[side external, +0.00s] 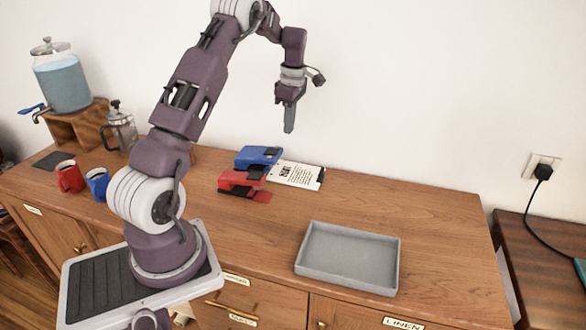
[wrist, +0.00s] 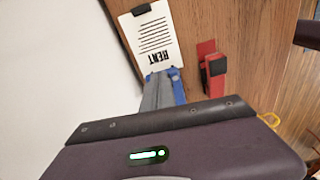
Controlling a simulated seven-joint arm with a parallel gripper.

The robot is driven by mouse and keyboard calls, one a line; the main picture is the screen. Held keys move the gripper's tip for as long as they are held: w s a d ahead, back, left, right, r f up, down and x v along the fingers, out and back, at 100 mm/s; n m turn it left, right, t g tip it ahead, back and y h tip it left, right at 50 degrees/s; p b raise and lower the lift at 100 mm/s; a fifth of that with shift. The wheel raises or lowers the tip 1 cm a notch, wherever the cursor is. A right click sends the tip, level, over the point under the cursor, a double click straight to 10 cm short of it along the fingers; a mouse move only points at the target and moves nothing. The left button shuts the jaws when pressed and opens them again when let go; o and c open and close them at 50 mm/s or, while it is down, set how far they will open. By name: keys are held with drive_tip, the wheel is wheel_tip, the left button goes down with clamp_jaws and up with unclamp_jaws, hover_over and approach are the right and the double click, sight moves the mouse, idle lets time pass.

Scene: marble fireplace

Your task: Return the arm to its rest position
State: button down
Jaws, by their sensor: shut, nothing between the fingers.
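My arm is raised over the wooden sideboard (side external: 420,215), and my gripper (side external: 289,128) points down, well above the top. Its fingers are together with nothing held. In the wrist view my gripper (wrist: 158,92) shows as grey fingers in front of a blue desk tool (wrist: 178,88), hiding part of it. In the side view the blue desk tool (side external: 257,156) sits behind a red one (side external: 240,182), below and left of the gripper. The red tool also shows in the wrist view (wrist: 215,68).
A clipboard marked RENT (side external: 298,175) lies beside the tools. An empty grey tray (side external: 350,272) is at the front right. A red mug (side external: 70,177), blue mug (side external: 97,184), French press (side external: 121,130) and drink dispenser (side external: 62,82) stand left. The right end is clear.

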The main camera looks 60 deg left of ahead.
drive_tip(key=d+r+m+t, duration=0.2)
drive_tip(key=d+r+m, duration=0.4)
drive_tip(key=d+r, duration=0.55)
drive_tip(key=s+d+r+m+t, duration=0.1)
drive_tip(key=s+d+r+m, duration=0.25)
drive_tip(key=d, duration=0.35)
drive_tip(key=s+d+r+m+t, duration=0.1)
drive_tip(key=s+d+r+m, duration=0.2)
drive_tip(key=s+d+m, duration=0.25)
drive_tip(key=s+d+f+m+t, duration=0.2)
drive_tip(key=s+d+f+m, duration=0.1)
drive_tip(key=s+d+m, duration=0.8)
drive_tip(key=s, duration=0.4)
drive_tip(key=shift+h, duration=0.4)
